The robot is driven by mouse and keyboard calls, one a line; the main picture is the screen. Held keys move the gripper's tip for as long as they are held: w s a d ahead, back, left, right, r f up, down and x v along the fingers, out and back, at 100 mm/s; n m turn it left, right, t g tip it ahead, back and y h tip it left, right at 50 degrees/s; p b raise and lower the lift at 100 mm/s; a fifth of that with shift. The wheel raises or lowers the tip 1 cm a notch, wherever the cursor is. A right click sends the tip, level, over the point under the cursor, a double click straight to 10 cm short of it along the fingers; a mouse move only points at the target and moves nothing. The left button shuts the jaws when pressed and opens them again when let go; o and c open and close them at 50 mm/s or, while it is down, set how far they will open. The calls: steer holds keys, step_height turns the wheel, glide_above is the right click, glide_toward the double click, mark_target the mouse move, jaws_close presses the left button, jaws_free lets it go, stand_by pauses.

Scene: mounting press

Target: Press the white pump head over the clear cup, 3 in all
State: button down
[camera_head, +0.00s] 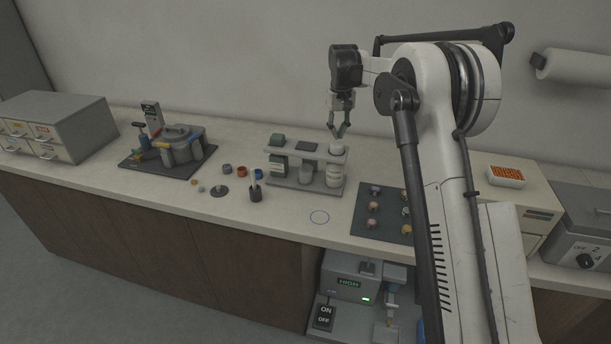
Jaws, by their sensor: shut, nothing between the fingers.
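A grey rack (289,189) stands near the back of the counter. At its right end is a white bottle (333,175) with a white pump head (337,149) above the rack's upper bar. A small pale cup (305,174) stands on the rack's base left of that bottle; it looks like the clear cup, but is too small to be sure. My gripper (339,136) points down just above the white pump head, its fingertips together and nothing held. I cannot tell whether the fingertips touch the pump head.
A dark bottle (279,166) fills the rack's left end. A dark tray (367,222) with several round pieces lies at right.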

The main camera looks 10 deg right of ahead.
mark_target(337, 144)
steer(key=shift+f, duration=0.25)
steer(key=shift+f+b, duration=1.35)
steer(key=shift+f, duration=0.5)
steer(key=shift+r, duration=0.15)
steer(key=shift+r+p, duration=0.9)
steer(key=shift+r, duration=1.05)
steer(key=shift+f, duration=0.15)
